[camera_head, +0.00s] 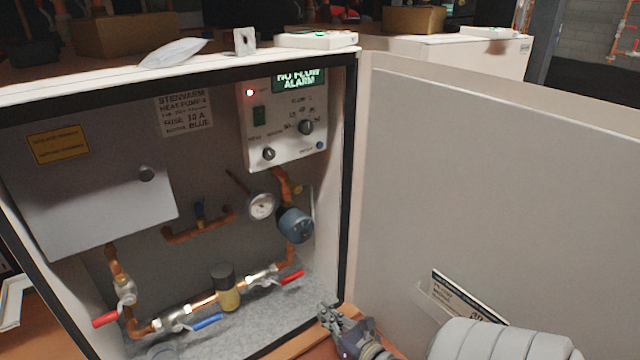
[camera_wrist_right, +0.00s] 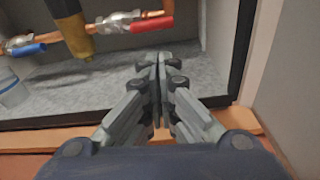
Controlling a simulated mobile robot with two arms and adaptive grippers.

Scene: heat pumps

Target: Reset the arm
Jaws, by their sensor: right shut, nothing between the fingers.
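My right gripper (camera_head: 338,322) is at the bottom of the head view, just in front of the cabinet's lower right corner. In the right wrist view the gripper (camera_wrist_right: 155,65) has its fingers together with nothing between them. It points toward the open heat pump cabinet (camera_head: 352,180). Its fingertips appear before the cabinet's grey floor (camera_wrist_right: 110,78). My right arm comes in from the lower right of the head view. My left gripper is not in view.
The open door (camera_head: 490,180) stands to the right of my gripper. Inside are a control panel (camera_head: 285,125) reading "NO FLOW ALARM", copper pipes, a blue pump (camera_head: 295,224), a red-handled valve (camera_head: 292,277) and a blue-handled valve (camera_head: 207,321). A white bag (camera_head: 174,53) lies on top.

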